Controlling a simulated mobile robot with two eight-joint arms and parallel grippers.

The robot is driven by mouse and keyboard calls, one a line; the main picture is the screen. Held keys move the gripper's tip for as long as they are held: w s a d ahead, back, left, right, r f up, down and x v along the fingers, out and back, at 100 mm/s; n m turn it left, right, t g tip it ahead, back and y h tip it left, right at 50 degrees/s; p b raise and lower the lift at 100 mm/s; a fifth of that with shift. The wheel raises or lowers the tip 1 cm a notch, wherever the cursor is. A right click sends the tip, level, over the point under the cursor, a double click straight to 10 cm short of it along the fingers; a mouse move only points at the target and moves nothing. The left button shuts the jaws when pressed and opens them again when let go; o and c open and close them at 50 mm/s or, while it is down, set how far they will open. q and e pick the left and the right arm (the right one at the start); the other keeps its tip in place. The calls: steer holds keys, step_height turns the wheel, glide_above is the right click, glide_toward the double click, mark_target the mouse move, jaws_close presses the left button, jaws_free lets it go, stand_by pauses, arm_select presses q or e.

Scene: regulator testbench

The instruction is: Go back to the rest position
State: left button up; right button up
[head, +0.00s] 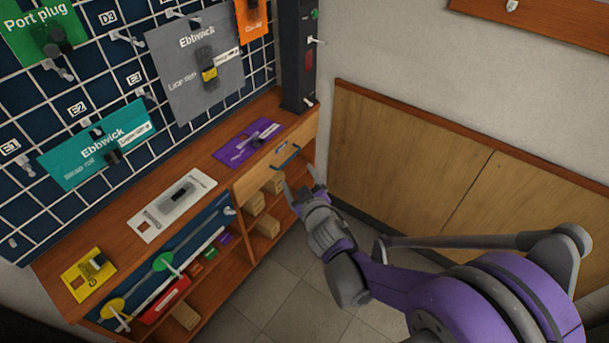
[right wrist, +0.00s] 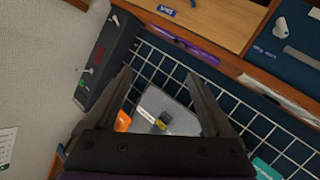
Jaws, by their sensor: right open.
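My right gripper (head: 306,193) is in the head view, on a purple arm that comes in from the lower right. It is in front of the bench's right end, near the drawer (head: 277,156) with the blue handle. Its two fingers are apart with nothing between them. In the right wrist view the open fingers (right wrist: 166,98) point toward the wire grid, with the grey Ebbwick card (right wrist: 180,117) beyond them. I cannot tell the exact gap between the gripper and the drawer front. My left gripper is not in view.
A wooden bench (head: 212,178) runs along the grid wall and carries a purple card (head: 246,143), a white card (head: 172,204) and a yellow card (head: 88,274). A dark post (head: 297,60) stands at its right end. Tiled floor (head: 290,297) is clear between bench and arm.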

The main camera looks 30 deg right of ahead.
steer(key=shift+s+r, duration=0.1)
stand_by(0.5)
steer(key=s+a+r+m+g+y+p, duration=0.1)
steer(key=s+a+r+g+p, duration=0.1)
steer(key=s, duration=0.5)
steer(key=s+a+r+m+g+y+p, duration=0.1)
steer(key=s+a+r+g+p, duration=0.2)
steer(key=s, duration=0.5)
steer(key=s+a+r+m+g+y+p, duration=0.1)
steer(key=s+a+r+g+p, duration=0.1)
steer(key=s+a+g+p, duration=0.2)
steer(key=s+p, duration=0.2)
steer(key=s, duration=0.1)
steer(key=shift+s+r+p, duration=0.2)
steer(key=shift+r+p, duration=0.15)
